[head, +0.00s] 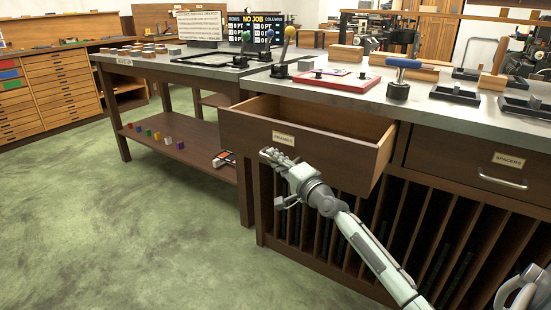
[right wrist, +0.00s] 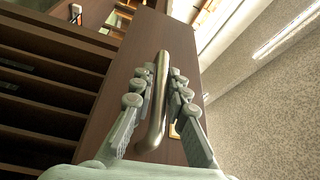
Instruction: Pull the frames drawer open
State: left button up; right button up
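The frames drawer (head: 330,150) is a brown wooden drawer under the steel-topped bench. It stands pulled out, with its inside showing from above. Its front carries a label reading FRAMES (head: 283,138). My right gripper (head: 272,156) is at the drawer front, just below the label. In the right wrist view the curved metal handle (right wrist: 158,100) runs between the fingers of my right gripper (right wrist: 163,72). The fingertips close in on both sides of the handle and look to be touching it. In the head view the fingers hide the handle.
The SPACERS drawer (head: 500,177) to the right is shut. Vertical slots (head: 410,225) lie below the drawers. A lower table (head: 165,66) stands at left, with small coloured blocks on its shelf (head: 180,141). Green floor (head: 110,220) in front of the drawer is clear.

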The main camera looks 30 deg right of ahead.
jog(key=o, duration=0.3)
jog(key=s, duration=1.2)
jog(key=shift+f, duration=0.45)
